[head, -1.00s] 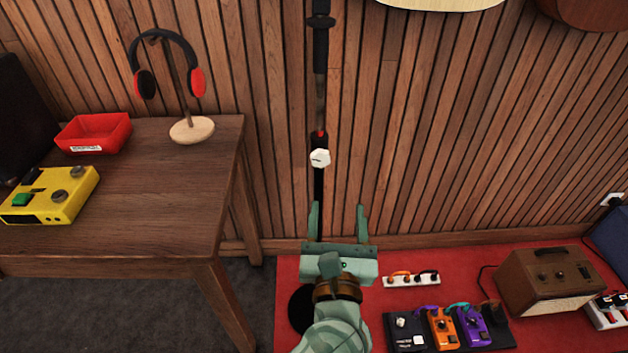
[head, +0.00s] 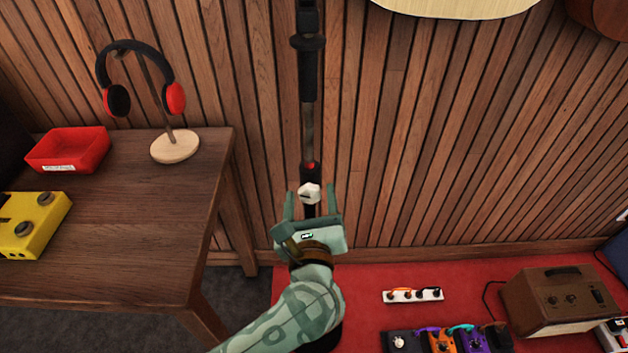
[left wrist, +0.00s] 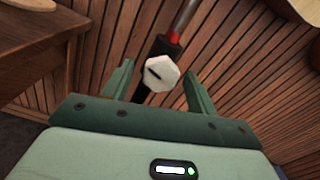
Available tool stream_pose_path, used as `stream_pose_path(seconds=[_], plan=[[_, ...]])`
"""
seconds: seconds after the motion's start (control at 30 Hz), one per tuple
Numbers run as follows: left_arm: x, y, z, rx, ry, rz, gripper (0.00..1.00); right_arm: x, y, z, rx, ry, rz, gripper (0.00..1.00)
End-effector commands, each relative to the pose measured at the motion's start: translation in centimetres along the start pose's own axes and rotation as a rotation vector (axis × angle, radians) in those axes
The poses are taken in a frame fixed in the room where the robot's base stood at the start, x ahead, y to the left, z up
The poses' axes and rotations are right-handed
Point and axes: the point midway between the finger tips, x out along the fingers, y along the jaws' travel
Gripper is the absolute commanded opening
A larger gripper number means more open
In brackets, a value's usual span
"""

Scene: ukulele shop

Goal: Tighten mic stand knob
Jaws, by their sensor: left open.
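The mic stand (head: 308,115) stands upright in front of the slatted wall, a dark pole with a red band. Its white faceted knob (head: 309,193) faces me, with a dark line mark on it. The knob also shows in the left wrist view (left wrist: 160,74), where the mark runs slantwise. My left gripper (head: 310,191) is open, with one green finger on each side of the knob in the picture. In the left wrist view the fingers (left wrist: 160,82) show gaps to the knob on both sides. I cannot tell the exact depth between them. My right gripper is not in view.
A wooden table (head: 130,220) on the left bears headphones on a stand (head: 175,146), a red tray (head: 68,150) and a yellow pedal (head: 35,225). A red carpet (head: 400,270) holds pedals (head: 445,341) and a brown amplifier (head: 560,299) at the right.

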Motion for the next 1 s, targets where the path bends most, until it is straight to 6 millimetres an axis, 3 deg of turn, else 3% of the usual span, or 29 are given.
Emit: stream_pose_path(seconds=[0.37,0.5,0.53,1.0], plan=[[0.2,0.1,0.0,0.0,0.0,-0.001,0.58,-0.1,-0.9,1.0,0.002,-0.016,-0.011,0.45],[0.2,0.1,0.0,0.0,0.0,-0.001,0.19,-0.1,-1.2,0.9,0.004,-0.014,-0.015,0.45],[0.2,0.1,0.0,0.0,0.0,-0.001,0.15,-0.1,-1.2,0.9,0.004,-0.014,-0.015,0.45],[0.1,0.1,0.2,0.094,0.0,0.0,0.15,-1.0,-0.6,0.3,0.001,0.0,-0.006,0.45]])
